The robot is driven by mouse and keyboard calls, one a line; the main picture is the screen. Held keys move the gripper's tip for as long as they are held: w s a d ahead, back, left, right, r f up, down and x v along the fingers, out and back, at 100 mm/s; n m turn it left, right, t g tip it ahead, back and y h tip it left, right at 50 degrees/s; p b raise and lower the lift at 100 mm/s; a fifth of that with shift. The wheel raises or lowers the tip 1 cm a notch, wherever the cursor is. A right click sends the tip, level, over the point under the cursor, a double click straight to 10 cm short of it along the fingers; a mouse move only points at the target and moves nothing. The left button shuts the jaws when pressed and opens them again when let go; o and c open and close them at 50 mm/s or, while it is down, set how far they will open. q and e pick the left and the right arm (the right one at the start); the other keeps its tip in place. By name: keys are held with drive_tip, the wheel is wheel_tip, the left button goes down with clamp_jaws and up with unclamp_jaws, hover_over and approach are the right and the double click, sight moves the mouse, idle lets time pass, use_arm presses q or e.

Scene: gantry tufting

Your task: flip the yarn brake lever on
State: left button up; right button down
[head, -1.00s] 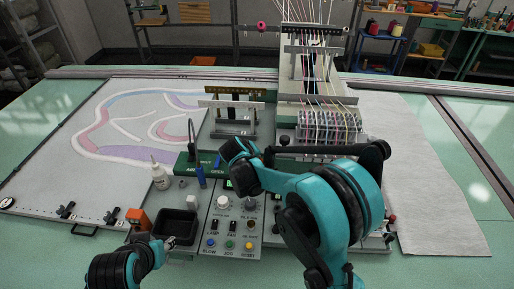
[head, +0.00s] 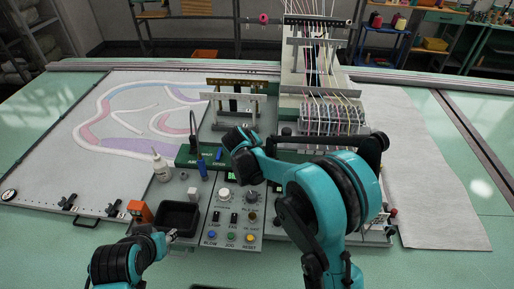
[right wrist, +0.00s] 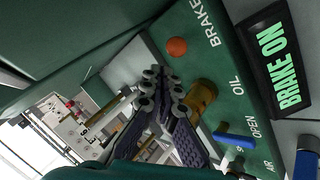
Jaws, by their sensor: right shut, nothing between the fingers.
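The yarn brake lever shows in the right wrist view as an orange-red ball knob (right wrist: 177,47) beside the word BRAKE on a green panel (right wrist: 215,62). I see it nearly end-on, so its tilt is hard to tell. A black sign (right wrist: 287,68) beside the panel shows BRAKE ON in lit green letters. My right gripper (right wrist: 163,88) is shut and empty, its fingertips just below the knob in the picture, apparently apart from it. In the head view my right arm hides this gripper and the lever. My left gripper (head: 172,236) is beside the black tray, its jaws too small to read.
A brass fitting (right wrist: 201,97) by OIL and a blue handle (right wrist: 234,140) by OPEN and AIR sit close to my right fingers. A black tray (head: 158,218), a white bottle (head: 161,170) and a button panel (head: 233,228) stand in front. The threaded yarn rack (head: 318,70) rises behind.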

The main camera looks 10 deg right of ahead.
drive_tip(key=v, duration=1.2)
